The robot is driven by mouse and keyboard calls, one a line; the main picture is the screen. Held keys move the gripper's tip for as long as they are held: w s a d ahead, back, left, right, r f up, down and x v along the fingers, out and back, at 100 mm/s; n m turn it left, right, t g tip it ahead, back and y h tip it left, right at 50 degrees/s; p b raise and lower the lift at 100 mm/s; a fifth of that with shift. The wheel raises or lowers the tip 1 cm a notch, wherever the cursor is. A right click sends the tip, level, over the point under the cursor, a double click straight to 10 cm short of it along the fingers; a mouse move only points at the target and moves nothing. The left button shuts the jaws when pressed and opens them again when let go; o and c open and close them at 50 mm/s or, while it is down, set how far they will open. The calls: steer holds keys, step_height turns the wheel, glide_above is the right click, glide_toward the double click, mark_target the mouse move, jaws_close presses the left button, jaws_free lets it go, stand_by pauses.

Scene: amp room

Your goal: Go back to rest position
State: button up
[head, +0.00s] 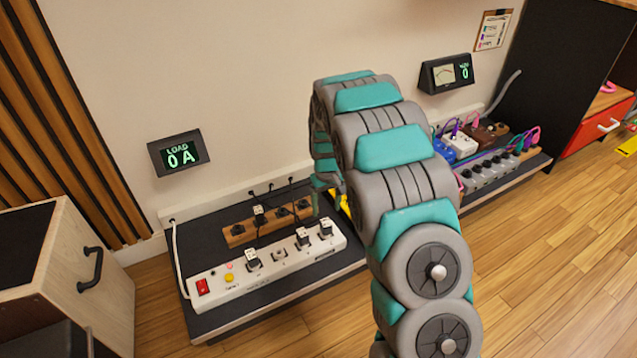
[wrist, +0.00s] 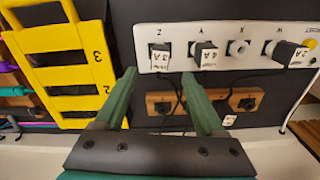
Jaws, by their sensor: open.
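My gripper (wrist: 159,76) is open, with two green fingers spread apart and nothing between them. In the wrist view it is over the wooden socket strip (wrist: 196,103), near the white power strip (wrist: 222,38). In the head view my arm spans the middle and hides most of the gripper. The white power strip (head: 270,272) has a red switch, a yellow button and several sockets, some with labelled plugs in them. The wooden strip (head: 240,231) lies behind it with a plug in one socket.
A yellow numbered rack (wrist: 68,70) stands beside the power strip. A display (head: 180,153) reads LOAD 0 A. A wooden cabinet (head: 80,260) is at left. Pedals (head: 462,144) and a grey strip (head: 490,172) sit at right. The wooden floor (head: 560,270) at right is clear.

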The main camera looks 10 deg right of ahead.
steer(key=shift+r, duration=0.1)
steer(key=s+r+m+g+p, duration=0.1)
steer(key=s+r+p, duration=0.1)
steer(key=s+r, duration=1.15)
steer(key=s+r+m+p, duration=0.1)
steer(key=s+r+p, duration=0.2)
steer(key=s+r, duration=1)
steer(key=s+p, duration=0.1)
steer(key=s, duration=1.6)
steer(key=shift+g, duration=0.4)
steer(key=shift+a, duration=0.1)
